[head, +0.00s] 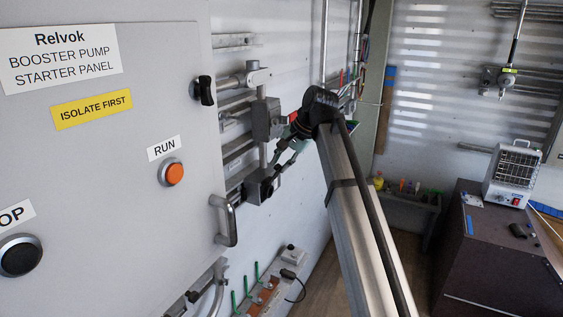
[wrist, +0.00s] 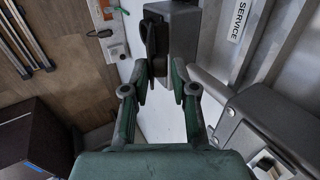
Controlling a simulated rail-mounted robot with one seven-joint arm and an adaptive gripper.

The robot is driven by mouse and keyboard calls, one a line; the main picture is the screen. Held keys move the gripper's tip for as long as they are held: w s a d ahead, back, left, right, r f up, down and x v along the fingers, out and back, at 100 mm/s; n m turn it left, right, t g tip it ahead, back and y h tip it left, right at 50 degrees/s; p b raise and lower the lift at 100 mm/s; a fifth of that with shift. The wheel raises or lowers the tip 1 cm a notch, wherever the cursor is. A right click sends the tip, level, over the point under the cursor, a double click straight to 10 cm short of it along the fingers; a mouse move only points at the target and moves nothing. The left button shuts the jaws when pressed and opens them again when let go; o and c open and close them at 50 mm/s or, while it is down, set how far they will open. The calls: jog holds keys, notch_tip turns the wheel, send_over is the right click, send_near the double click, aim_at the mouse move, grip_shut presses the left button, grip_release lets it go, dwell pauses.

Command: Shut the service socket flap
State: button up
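In the wrist view a grey box (wrist: 184,38) stands ahead of my gripper, with a dark flap-like part (wrist: 153,35) on its left side. A "SERVICE" label (wrist: 237,20) is on the surface to its right. How far that flap stands open I cannot tell. My gripper (wrist: 163,84) has its two green-and-black fingers apart, with nothing held between them. The fingertips are close to the lower end of the dark part; contact is unclear. In the head view my gripper (head: 277,168) points down-left at a small dark grey box (head: 260,186) on the wall.
Another grey box (wrist: 268,122) is close to the right finger. In the head view a second wall box (head: 267,118) sits above, beside pipes. The starter panel (head: 110,150) with its handle (head: 228,220) is at left. A dark cabinet (head: 495,250) stands at right.

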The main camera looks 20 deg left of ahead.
grip_shut()
jog(key=shift+d+f+y+b, duration=0.1)
jog(key=shift+d+y+b, duration=0.1)
jog(key=shift+y+b, duration=0.1)
jog(key=d+f+t+y+b, duration=0.1)
jog(key=d+f+y+b, duration=0.1)
jog(key=f+y+b, duration=0.2)
jog(key=d+f+t+y+b, duration=0.1)
jog(key=f+y+b, duration=0.4)
jog(key=y+b, duration=0.6)
jog(key=d+b, duration=0.1)
jog(key=b, duration=0.8)
jog(key=shift+s+d+f, duration=0.2)
jog(key=shift+s+f, duration=0.05)
jog(key=shift+s, duration=0.05)
jog(key=shift+r, duration=0.1)
